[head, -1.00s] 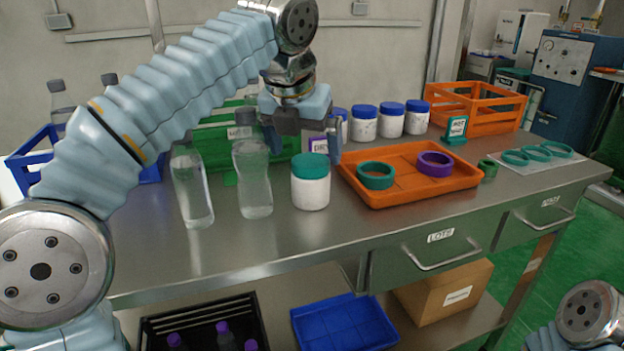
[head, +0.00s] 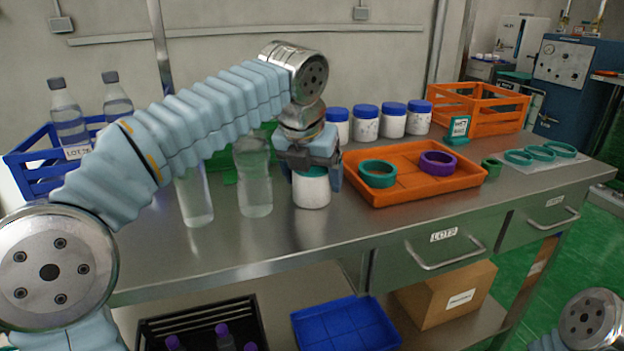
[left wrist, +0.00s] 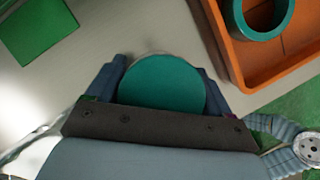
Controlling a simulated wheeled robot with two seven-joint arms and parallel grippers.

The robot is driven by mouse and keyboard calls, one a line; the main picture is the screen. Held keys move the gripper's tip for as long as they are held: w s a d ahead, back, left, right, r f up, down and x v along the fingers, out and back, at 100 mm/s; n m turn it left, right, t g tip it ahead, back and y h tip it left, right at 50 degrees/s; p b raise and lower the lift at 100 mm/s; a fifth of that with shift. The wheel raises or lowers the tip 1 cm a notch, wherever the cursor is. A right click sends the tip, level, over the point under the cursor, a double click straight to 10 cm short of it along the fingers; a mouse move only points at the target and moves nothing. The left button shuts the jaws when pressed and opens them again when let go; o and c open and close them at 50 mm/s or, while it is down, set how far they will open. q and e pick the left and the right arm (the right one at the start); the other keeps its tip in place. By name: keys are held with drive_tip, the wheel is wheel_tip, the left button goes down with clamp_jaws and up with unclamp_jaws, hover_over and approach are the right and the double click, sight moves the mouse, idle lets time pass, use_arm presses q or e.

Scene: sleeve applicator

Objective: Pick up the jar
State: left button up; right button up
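The jar (head: 312,190) is white with a teal lid and stands upright on the steel bench. My left gripper (head: 311,180) points down over it, with one finger on each side of its upper part. In the left wrist view, the teal lid (left wrist: 162,83) sits between the two fingers (left wrist: 161,80), which lie right at its edges. I cannot tell whether they press on the jar or leave a small gap. My right gripper is out of view; only part of my right arm shows at the lower right.
An orange tray (head: 405,195) with a teal ring (head: 378,180) and a purple ring (head: 437,169) is close on the right. Clear bottles (head: 254,190) stand just left. Several blue-lidded jars (head: 365,128) stand behind. The bench front (head: 300,240) is clear.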

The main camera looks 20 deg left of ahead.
use_arm(q)
drive_tip(key=c, duration=0.7)
drive_tip(key=shift+c, duration=0.2)
